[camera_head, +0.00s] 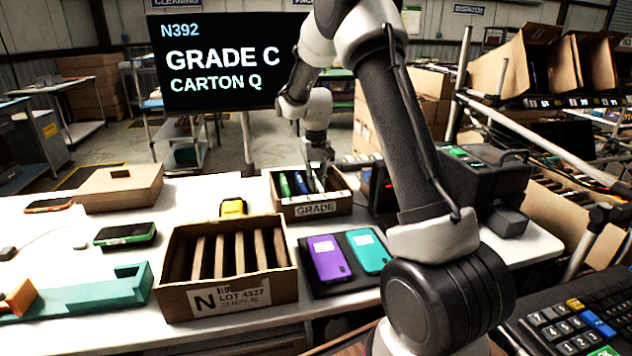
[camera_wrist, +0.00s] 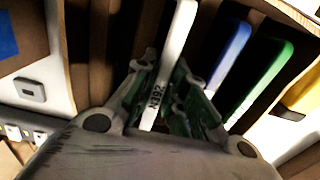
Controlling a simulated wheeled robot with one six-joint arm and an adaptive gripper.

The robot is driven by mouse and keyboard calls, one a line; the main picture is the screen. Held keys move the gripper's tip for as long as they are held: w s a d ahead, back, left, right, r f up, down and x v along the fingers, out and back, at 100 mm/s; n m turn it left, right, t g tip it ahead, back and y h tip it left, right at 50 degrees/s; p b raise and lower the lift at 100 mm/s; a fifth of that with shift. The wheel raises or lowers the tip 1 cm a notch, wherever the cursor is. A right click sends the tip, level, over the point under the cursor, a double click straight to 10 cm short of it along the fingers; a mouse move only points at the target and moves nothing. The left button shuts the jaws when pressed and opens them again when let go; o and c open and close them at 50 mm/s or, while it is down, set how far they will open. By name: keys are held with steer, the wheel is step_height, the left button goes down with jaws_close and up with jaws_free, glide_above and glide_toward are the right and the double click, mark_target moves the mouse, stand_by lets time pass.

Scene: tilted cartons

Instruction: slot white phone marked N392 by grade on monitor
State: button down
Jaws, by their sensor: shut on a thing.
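The monitor (camera_head: 222,100) reads "N392", "GRADE C", "CARTON Q". In the wrist view my gripper (camera_wrist: 165,95) is shut on the white phone (camera_wrist: 176,45), which stands on edge with "N392" on the side facing me. The phone is in or just above the carton marked "GRADE" (camera_head: 293,211); how deep it sits I cannot tell. A blue phone (camera_wrist: 228,60) and a green phone (camera_wrist: 262,75) stand beside it in that carton. In the head view my gripper (camera_head: 318,180) points down at the carton's right part.
A divided carton marked "N LOT 4322" (camera_head: 243,293) stands in front, its slots looking empty. A purple phone (camera_head: 327,259) and a teal phone (camera_head: 368,251) lie on a dark tray beside it. Tilted cartons (camera_head: 545,60) stand on the rack at right; my arm crosses before it.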

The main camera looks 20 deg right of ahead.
steer(key=c, duration=1.4)
jaws_free()
steer(key=shift+r, duration=0.1)
step_height(320, 180, up, 12)
steer(key=shift+f, duration=0.1)
steer(key=shift+r, duration=3.5)
steer(key=shift+w, duration=0.1)
